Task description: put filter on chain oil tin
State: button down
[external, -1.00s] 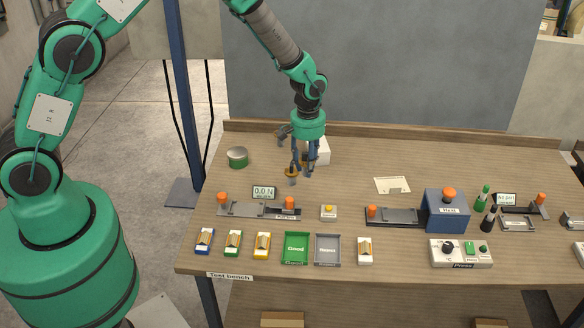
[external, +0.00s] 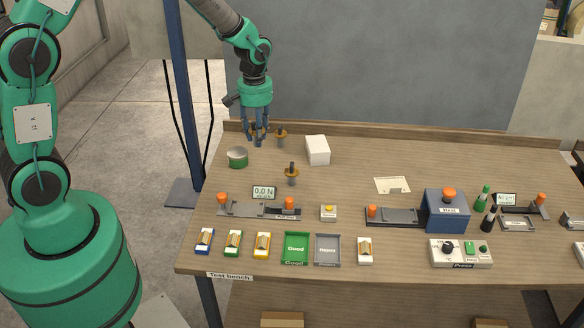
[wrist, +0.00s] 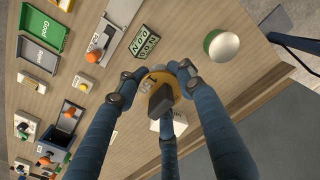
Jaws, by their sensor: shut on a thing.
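My gripper (external: 257,140) is above the back left of the bench, behind and slightly right of a round green tin (external: 237,157) with a pale top. The tin also shows in the wrist view (wrist: 222,46), to the right of the fingers. Two similar knobbed discs stand on the bench, one right beside the gripper (external: 280,136) and one nearer the front (external: 291,174). No part is readably marked as a filter, and I cannot read the tin's label.
A white box (external: 317,150) stands right of the discs. A force display (external: 264,192) and a fixture with orange knobs (external: 258,209) lie in front of the tin. The bench's raised back edge (external: 380,137) is close behind the gripper. Bench around the tin is clear.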

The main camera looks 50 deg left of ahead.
jog(key=s+a+f+b, duration=0.1)
jog(key=s+a+b, duration=0.3)
jog(key=s+a, duration=0.85)
jog(key=shift+s+d+f, duration=0.2)
jog(key=shift+s+f, duration=0.05)
jog(key=shift+f, duration=0.6)
jog(key=shift+s+d+f, duration=0.25)
jog(key=shift+f, duration=0.65)
jog(key=shift+s+d+f, duration=0.2)
jog(key=shift+s+f, duration=0.05)
jog(key=shift+f, duration=0.6)
send_over(237, 152)
jog(key=shift+w+f, duration=0.15)
jog(key=shift+f, duration=0.6)
jog(key=shift+f, duration=0.1)
jog(key=shift+f+b, duration=0.5)
jog(key=shift+f, duration=1.15)
jog(key=shift+f, duration=0.2)
